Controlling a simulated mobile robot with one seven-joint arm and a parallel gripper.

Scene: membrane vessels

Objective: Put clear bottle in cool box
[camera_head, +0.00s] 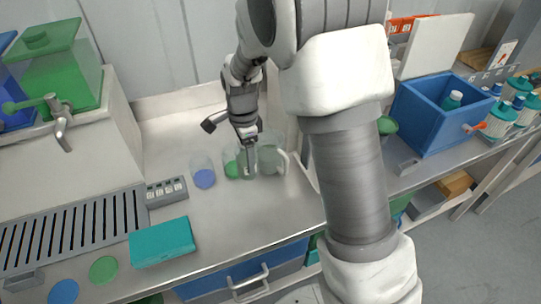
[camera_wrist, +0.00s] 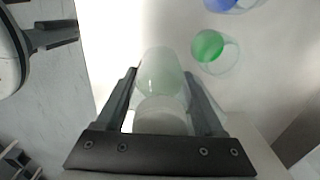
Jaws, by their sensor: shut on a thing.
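A clear bottle with a pale greenish tint (camera_wrist: 160,75) is between the two fingers of my gripper (camera_wrist: 163,92) in the wrist view. My gripper (camera_head: 248,168) is shut on it at the counter, and the bottle (camera_head: 243,163) is partly hidden by the fingers in the head view. I cannot tell whether it still touches the counter. The cool box, a blue open box (camera_head: 427,119), stands on the right counter beyond my arm. A teal-capped bottle (camera_head: 453,100) is inside it, and a white lid panel (camera_head: 435,46) stands upright behind it.
A blue-filled vessel (camera_head: 204,177) and a green one (camera_head: 231,169) stand left of my gripper. A clear handled jug (camera_head: 271,157) is close on its right. A teal box (camera_head: 161,242) lies in front. Several teal-capped bottles (camera_head: 498,118) stand right of the cool box.

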